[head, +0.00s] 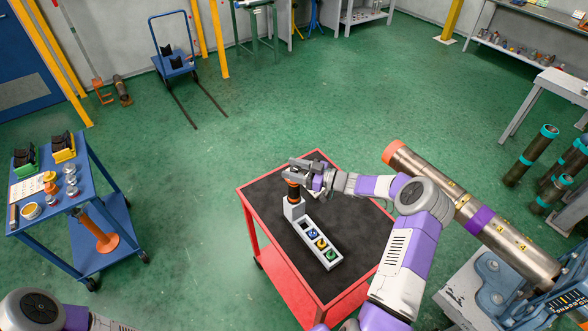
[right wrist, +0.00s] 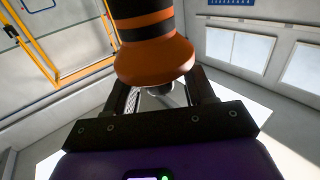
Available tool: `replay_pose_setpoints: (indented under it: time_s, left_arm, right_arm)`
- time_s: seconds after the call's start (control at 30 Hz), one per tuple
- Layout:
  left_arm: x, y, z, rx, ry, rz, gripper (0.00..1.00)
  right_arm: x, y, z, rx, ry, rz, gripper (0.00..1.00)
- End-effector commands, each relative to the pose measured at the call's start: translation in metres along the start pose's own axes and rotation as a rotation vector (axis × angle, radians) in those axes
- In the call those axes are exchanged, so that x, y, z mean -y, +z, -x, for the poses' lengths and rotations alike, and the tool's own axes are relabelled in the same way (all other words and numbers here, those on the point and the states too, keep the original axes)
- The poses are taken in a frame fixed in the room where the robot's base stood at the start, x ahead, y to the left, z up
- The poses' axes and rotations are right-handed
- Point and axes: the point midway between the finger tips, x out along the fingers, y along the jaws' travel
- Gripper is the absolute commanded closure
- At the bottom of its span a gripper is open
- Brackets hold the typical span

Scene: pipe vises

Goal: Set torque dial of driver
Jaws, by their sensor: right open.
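The driver (head: 293,190), orange and black, stands upright at the grey block end of a holder (head: 294,210) on the red cart. My right gripper (head: 304,166) is at the driver's upper end and partly hides it. In the right wrist view the driver's black and orange body (right wrist: 150,50) shows large, in front of the space between the two open fingers. I cannot tell whether either finger touches it. The torque dial's marks cannot be made out. My left gripper is out of view; only part of my left arm shows at the lower left.
The holder carries blue, yellow and green round pieces (head: 321,243). The red cart's dark top (head: 268,192) is otherwise mostly clear. A long steel pipe (head: 480,216) with an orange end lies to the right, near a blue vise (head: 505,275). A blue cart (head: 100,190) stands left.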

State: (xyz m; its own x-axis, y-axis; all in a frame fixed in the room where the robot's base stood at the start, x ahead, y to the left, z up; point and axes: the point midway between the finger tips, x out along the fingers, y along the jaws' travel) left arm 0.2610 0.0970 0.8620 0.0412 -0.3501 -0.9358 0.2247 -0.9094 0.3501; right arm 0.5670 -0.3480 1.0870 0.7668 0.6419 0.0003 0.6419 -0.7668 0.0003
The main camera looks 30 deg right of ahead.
Motion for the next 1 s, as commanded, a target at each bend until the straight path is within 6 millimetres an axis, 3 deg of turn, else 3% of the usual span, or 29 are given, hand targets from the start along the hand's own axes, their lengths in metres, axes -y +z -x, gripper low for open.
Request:
replay_pose_setpoints:
  time_s: [0.03,0.33,0.47,0.8,1.0]
  left_arm:
    - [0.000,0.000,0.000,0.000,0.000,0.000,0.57]
    - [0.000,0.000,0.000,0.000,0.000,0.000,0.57]
    - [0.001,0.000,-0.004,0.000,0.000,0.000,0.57]
    - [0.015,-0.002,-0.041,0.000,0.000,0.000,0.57]
    - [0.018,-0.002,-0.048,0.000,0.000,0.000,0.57]
  right_arm:
    - [0.000,0.000,0.000,0.000,0.000,0.000,0.51]
    - [0.000,0.000,0.001,0.000,0.000,0.000,0.96]
    - [-0.001,0.001,0.000,-0.001,-0.011,0.001,0.96]
    - [-0.002,0.004,-0.001,-0.004,-0.202,0.007,0.96]
    - [0.000,0.002,0.000,0.000,-0.270,0.001,0.96]
